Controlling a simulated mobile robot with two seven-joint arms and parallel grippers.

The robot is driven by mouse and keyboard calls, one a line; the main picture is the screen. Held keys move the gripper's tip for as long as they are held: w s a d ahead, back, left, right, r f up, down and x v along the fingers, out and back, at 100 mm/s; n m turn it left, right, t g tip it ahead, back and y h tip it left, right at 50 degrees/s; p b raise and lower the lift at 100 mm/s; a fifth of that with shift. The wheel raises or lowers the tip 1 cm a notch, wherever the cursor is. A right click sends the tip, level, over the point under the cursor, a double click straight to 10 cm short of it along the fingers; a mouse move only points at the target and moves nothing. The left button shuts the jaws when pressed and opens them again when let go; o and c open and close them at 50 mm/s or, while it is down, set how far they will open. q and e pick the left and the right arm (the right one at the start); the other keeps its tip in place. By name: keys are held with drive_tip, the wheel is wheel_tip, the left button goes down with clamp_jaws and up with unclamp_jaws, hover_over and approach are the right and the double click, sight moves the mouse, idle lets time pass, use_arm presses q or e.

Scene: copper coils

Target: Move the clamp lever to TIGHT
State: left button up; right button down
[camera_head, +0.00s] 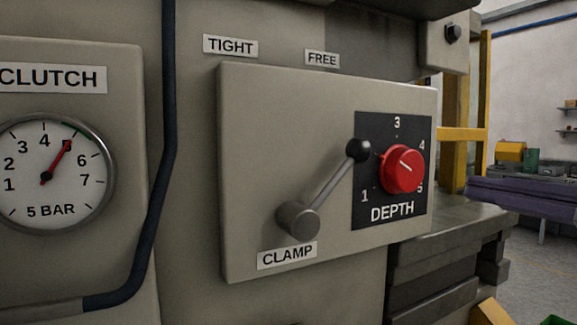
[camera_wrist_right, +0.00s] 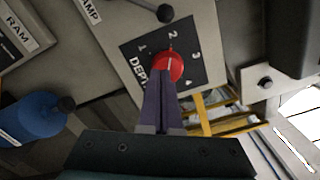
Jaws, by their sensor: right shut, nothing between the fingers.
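The clamp lever (camera_head: 328,184) is a grey rod on a round hub (camera_head: 298,221) above the CLAMP label (camera_head: 287,255). It leans up and right, and its black ball (camera_head: 358,150) overlaps the left part of the DEPTH plate. The TIGHT label (camera_head: 230,45) is up and left of the ball; the FREE label (camera_head: 322,58) is between them, nearer the lever's side. In the right wrist view the ball (camera_wrist_right: 165,13) is at the top edge. My right gripper (camera_wrist_right: 163,78) is shut and empty, its fingers pointing toward the red knob; contact is unclear. My left gripper is out of view.
The red DEPTH knob (camera_head: 403,169) sits close right of the lever's ball. A dark hose (camera_head: 168,130) runs down left of the panel, beside the CLUTCH gauge (camera_head: 45,175). A blue cylindrical object (camera_wrist_right: 30,118) shows in the right wrist view.

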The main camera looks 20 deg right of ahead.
drive_tip(key=shift+w+a+r+p, duration=0.3)
drive_tip(key=shift+w+a+p, duration=0.5)
drive_tip(key=shift+w, duration=0.95)
drive_tip(key=shift+w+a+r+p, duration=0.3)
drive_tip(key=shift+w+a+p, duration=0.45)
drive_tip(key=shift+w, duration=1)
drive_tip(key=shift+w+a+r+p, duration=0.3)
drive_tip(key=shift+w+a+p, duration=0.5)
drive_tip(key=shift+w, duration=0.95)
drive_tip(key=shift+r, duration=0.1)
